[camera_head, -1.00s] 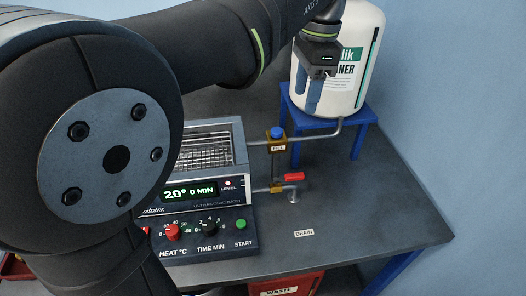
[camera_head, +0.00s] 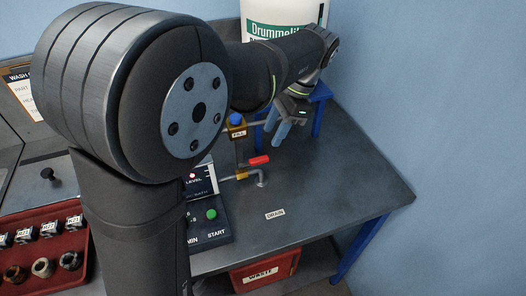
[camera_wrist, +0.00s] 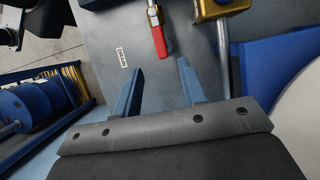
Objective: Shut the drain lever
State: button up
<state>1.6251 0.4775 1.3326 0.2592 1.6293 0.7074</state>
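The drain lever has a red handle (camera_head: 259,160) above a brass valve (camera_head: 241,175) on the lower pipe, right of the bath. The handle points right, roughly along the pipe. In the wrist view the red handle (camera_wrist: 160,42) shows beyond the fingertips, above the gap between them. My gripper (camera_head: 281,132) is in the air behind and to the right of the handle, in front of the blue stand. Its two blue fingers (camera_wrist: 160,75) are apart, with nothing between them. It does not touch the lever.
The brass fill valve with blue knob (camera_head: 237,120) stands behind the lever. A blue stand (camera_head: 318,110) carries a white container (camera_head: 262,12). The DRAIN label (camera_head: 275,214) lies on clear bench. A red waste bin (camera_head: 265,270) is below. My arm hides most of the bath.

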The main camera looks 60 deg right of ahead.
aim_at(260, 158)
jog(key=x, duration=0.8)
jog(key=shift+c, duration=0.5)
grip_shut()
